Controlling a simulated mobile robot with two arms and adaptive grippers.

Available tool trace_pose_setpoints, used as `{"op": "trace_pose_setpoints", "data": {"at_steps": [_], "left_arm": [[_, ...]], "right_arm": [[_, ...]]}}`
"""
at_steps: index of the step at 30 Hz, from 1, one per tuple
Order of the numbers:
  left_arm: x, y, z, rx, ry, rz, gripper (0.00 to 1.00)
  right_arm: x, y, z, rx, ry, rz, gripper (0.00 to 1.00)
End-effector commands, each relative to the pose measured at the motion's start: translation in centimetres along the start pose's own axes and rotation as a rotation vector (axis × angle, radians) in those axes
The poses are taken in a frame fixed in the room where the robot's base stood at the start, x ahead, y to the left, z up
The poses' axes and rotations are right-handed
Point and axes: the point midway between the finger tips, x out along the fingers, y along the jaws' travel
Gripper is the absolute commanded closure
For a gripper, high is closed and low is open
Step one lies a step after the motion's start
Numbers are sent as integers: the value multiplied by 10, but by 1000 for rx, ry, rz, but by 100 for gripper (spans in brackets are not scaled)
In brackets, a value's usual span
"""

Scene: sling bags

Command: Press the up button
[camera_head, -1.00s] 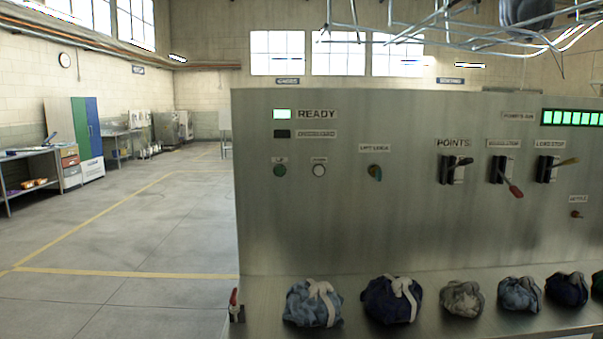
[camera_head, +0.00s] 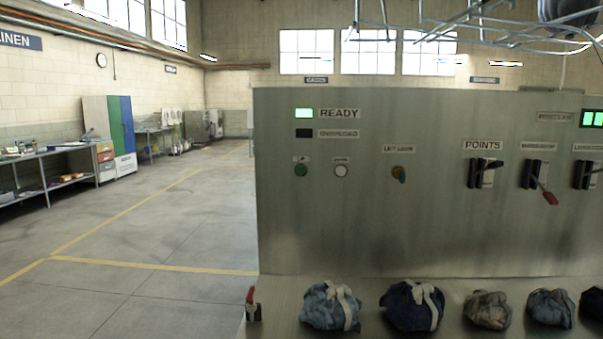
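The up button is a small green round button (camera_head: 301,170) on the left part of the steel control panel (camera_head: 420,230), under a small label. A white round button (camera_head: 341,170) sits just to its right under its own label. Above them a lit green READY lamp (camera_head: 304,113) and a dark lamp (camera_head: 304,133) show. Neither of my grippers shows in the head view, and nothing touches the button.
Several tied cloth bags lie on the ledge below the panel, including a light blue one (camera_head: 330,307) and a navy one (camera_head: 412,306). A red-handled lever (camera_head: 252,304) stands at the ledge's left end. A metal frame (camera_head: 480,22) hangs overhead. The floor at left is open.

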Motion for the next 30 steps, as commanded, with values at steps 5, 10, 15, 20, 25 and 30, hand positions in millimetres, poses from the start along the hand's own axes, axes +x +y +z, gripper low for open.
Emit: {"op": "trace_pose_setpoints", "data": {"at_steps": [5, 10, 15, 20, 25, 30], "left_arm": [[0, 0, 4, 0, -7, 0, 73], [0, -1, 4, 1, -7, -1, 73], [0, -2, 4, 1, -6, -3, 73], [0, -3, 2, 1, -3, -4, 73], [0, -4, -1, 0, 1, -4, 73], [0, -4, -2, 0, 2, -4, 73]], "right_arm": [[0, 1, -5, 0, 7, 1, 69], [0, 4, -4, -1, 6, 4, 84], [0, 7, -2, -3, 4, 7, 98], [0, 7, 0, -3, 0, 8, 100], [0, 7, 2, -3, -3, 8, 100], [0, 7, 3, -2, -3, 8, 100]]}}
